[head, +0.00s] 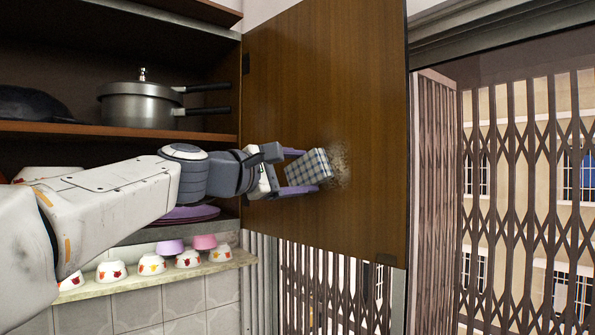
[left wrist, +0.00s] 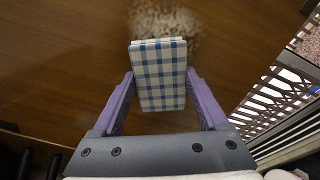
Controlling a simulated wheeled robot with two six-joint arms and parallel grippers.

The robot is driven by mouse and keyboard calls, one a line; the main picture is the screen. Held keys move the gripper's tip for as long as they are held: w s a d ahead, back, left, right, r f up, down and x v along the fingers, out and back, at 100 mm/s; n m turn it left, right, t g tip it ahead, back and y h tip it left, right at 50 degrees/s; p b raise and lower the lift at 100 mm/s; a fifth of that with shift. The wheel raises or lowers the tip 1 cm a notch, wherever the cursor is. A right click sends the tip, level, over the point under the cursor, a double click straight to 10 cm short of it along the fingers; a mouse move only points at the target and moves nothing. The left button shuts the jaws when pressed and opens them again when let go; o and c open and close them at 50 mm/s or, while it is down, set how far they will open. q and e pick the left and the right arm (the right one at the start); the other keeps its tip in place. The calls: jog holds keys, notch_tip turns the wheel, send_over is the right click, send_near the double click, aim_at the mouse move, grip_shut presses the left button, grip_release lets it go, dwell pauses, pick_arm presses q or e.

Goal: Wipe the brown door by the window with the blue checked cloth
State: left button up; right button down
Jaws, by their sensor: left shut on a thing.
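The brown door (head: 330,75) is a wooden cabinet door standing open beside the window; it fills most of the left wrist view (left wrist: 60,70). A pale speckled smudge (head: 341,166) marks its surface, and it shows at the top of the left wrist view (left wrist: 165,22). My left gripper (head: 303,171) is shut on the folded blue checked cloth (head: 309,167), with a purple finger on each side of it. The cloth (left wrist: 160,75) is at the near edge of the smudge, close to the door; I cannot tell whether it touches. My right gripper is not in view.
The open cabinet at left holds a pressure cooker (head: 141,103) on a shelf (head: 60,129). Several patterned bowls (head: 152,264) stand on a ledge (head: 150,278) below my left arm. A window with a folding metal grille (head: 525,180) is right of the door.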

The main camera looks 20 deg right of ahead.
aim_at(318, 172)
pick_arm(q)
jog(key=shift+w+d, duration=0.2)
jog(key=shift+d, duration=0.15)
jog(key=shift+s+d, duration=0.45)
jog(key=shift+s, duration=0.4)
jog(key=shift+s+d, duration=0.45)
jog(key=shift+s, duration=0.35)
jog(key=shift+s+d, duration=0.55)
jog(key=shift+s, duration=0.25)
jog(key=shift+s+d, duration=0.5)
jog(key=shift+s, duration=0.25)
jog(key=shift+s+b, duration=0.15)
jog(key=shift+b, duration=0.2)
jog(key=shift+w+a, duration=0.35)
jog(key=shift+w, duration=0.3)
jog(key=shift+w+a, duration=0.3)
jog(key=shift+w, duration=0.3)
jog(key=shift+w+a, duration=0.35)
jog(key=shift+w, duration=0.3)
